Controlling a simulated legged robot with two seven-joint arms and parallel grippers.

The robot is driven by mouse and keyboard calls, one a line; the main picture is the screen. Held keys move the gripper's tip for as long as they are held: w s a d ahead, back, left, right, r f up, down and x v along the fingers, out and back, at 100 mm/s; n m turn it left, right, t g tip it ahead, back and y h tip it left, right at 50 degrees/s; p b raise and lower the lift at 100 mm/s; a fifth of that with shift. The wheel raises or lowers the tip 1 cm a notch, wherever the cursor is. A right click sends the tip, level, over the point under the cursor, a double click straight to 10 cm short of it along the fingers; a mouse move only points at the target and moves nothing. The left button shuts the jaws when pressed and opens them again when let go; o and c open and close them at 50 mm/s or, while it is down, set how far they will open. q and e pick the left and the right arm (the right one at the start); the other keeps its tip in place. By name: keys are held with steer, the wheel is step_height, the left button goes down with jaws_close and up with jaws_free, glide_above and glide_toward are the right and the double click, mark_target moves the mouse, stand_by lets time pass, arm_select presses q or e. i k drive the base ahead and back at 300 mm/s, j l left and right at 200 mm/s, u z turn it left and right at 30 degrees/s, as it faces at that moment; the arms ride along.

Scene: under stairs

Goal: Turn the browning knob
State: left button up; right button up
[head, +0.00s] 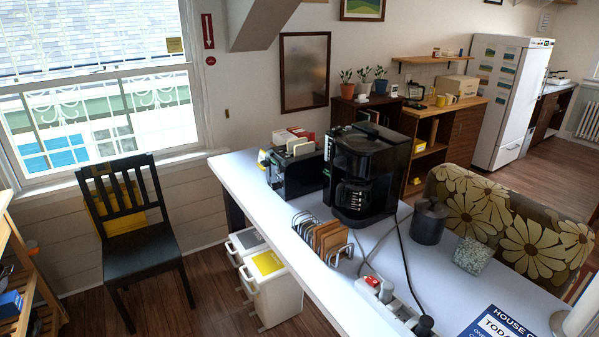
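A dark toaster (297,175) stands on the white counter (240,178), left of the black coffee maker (362,165). Light slices, perhaps bread, stick out of its top. The toaster is small in the head view, and I cannot make out its browning knob. Neither of my grippers shows in the view.
A wire rack with brown slices (322,238) stands in front of the coffee maker. A power strip (388,300) with plugs and cables lies nearer. A dark canister (429,222) and a speckled cup (471,255) stand right. A black chair (145,240) is at left.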

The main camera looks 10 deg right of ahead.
mark_target(275, 186)
steer(key=i+j+z, duration=0.15)
steer(key=j, duration=0.3)
steer(key=i+j+z, duration=0.15)
steer(key=j, duration=0.35)
steer(key=i+j+z, duration=0.15)
steer(key=j, duration=0.35)
steer(key=i+j+z, duration=0.15)
steer(key=j, duration=0.35)
steer(key=j+z, duration=0.15)
steer(key=j, duration=0.4)
steer(key=i, duration=0.05)
